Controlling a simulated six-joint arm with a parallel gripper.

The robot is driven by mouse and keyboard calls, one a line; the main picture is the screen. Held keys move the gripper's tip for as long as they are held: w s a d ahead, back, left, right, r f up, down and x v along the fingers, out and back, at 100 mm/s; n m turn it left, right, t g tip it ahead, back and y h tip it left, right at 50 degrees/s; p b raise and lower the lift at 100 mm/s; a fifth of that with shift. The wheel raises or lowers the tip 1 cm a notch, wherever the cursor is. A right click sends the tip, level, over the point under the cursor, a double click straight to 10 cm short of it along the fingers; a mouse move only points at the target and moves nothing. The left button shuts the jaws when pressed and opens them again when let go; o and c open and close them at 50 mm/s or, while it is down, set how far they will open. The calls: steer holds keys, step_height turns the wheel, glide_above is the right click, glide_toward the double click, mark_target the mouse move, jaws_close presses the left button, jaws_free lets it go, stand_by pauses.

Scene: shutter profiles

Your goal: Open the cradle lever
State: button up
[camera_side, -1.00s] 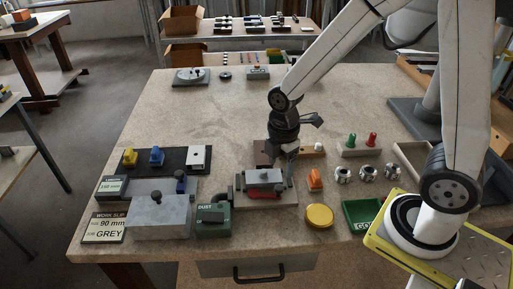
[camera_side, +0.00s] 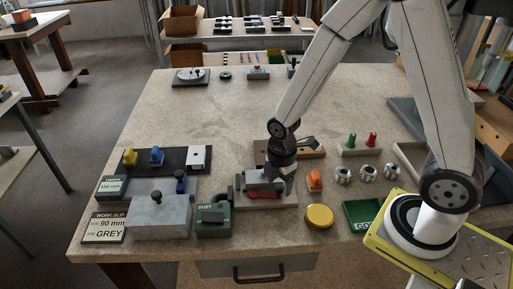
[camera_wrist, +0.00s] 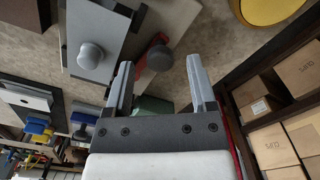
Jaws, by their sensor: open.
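The cradle (camera_side: 285,203) is a pale grey plate with a red part on top, near the front middle of the bench. A red lever (camera_wrist: 155,40) with a dark round knob (camera_wrist: 160,58) shows in the wrist view. My gripper (camera_wrist: 160,68) is open, with its two grey fingers either side of the knob in that view; the knob lies nearer the middle than either finger. In the side view my gripper (camera_side: 278,186) is low over the cradle and hides part of it. I cannot tell whether a finger touches the lever.
The green dust box (camera_side: 213,222) stands just left of the cradle, and a grey block (camera_side: 150,222) with a knob is farther left. An orange piece (camera_side: 314,181) and a yellow disc (camera_side: 319,216) are close on the right.

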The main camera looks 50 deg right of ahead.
steer(key=shift+f, duration=0.55)
jaws_close()
stand_by(1.2)
